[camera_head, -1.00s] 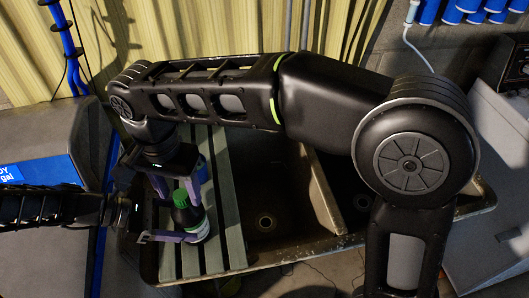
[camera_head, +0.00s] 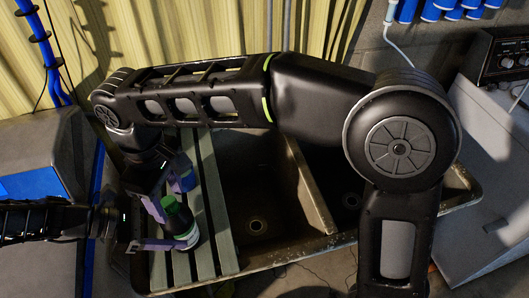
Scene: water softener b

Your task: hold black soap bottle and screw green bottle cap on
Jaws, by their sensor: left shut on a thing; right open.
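The black soap bottle (camera_head: 178,222) stands on the slatted board over the left part of the sink. Its green cap (camera_head: 168,202) sits at its top; I cannot tell whether it is threaded on. My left gripper (camera_head: 184,242) is shut on the bottle low on its body, coming in from the left. My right gripper (camera_head: 172,194) is open above and behind the bottle, its fingers beside the cap. Its arm reaches across the sink from the right.
The slatted board (camera_head: 214,205) lies over the left of the sink (camera_head: 300,255). The two basins are open and empty. A grey machine with knobs (camera_head: 497,60) stands at the right, and a grey cabinet (camera_head: 45,140) at the left.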

